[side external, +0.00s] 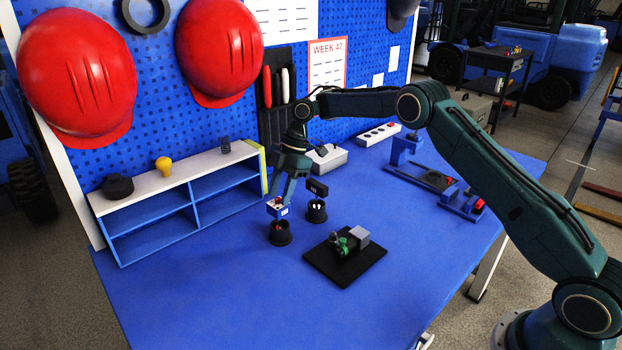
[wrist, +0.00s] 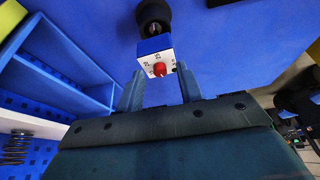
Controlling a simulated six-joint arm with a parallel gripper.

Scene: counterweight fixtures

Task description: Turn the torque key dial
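The dial is a red knob (wrist: 159,69) on the white, marked face of a small blue block (wrist: 148,47). The same blue block shows small in the side external view (side external: 278,208). My gripper (wrist: 159,72) has a finger at either side of the block, and the block sits between the fingertips, so it looks shut on it. In the side external view my gripper points down, with the block just above a round black cup (side external: 280,234). The cup also shows beyond the block in the wrist view (wrist: 153,14). The dial's exact setting is too small to read.
A black mat (side external: 359,273) with a green and grey fixture lies in front. A shelf (side external: 155,230) stands left. The table's front left is clear.

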